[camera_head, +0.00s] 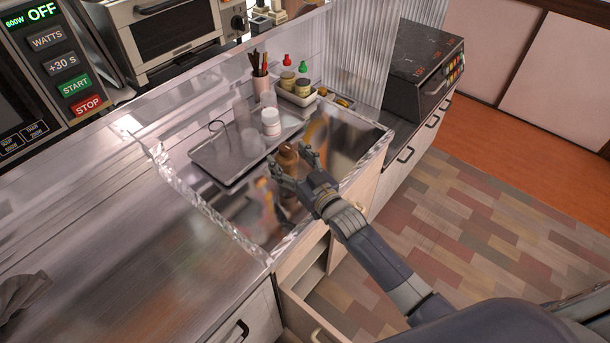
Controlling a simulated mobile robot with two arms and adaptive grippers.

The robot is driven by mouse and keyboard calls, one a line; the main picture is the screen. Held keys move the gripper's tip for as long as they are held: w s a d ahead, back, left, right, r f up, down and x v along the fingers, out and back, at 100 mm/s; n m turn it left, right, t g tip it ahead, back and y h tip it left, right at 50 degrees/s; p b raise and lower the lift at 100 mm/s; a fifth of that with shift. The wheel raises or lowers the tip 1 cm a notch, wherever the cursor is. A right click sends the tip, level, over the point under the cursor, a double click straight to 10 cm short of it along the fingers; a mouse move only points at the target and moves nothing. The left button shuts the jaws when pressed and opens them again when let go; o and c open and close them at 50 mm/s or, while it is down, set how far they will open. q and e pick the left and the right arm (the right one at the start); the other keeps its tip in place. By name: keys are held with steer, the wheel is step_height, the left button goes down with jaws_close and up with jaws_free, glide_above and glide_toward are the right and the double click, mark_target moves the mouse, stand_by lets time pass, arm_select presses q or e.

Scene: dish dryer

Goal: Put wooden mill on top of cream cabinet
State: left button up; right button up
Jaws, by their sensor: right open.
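The brown wooden mill (287,157) stands upright on the shiny steel counter, in front of the grey tray. My right gripper (290,163) is open, with its fingers on either side of the mill's upper part. I cannot tell whether the fingers touch it. A cream cabinet front (366,187) shows under the counter at the right, with an open drawer (305,306) below. Pale cabinets (465,32) also stand at the back right; I cannot tell which one is the task's cream cabinet. My left gripper is not in view.
A grey tray (215,165) with a white jar (270,122) lies behind the mill. A clear raised edge (215,218) borders this counter area. A white bin of bottles (296,96) and a utensil cup (267,98) stand behind. The left counter is mostly clear.

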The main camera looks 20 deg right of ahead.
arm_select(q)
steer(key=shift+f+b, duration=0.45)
arm_select(e)
steer(key=v, duration=1)
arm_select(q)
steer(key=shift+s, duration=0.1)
arm_select(e)
steer(key=shift+s, duration=0.1)
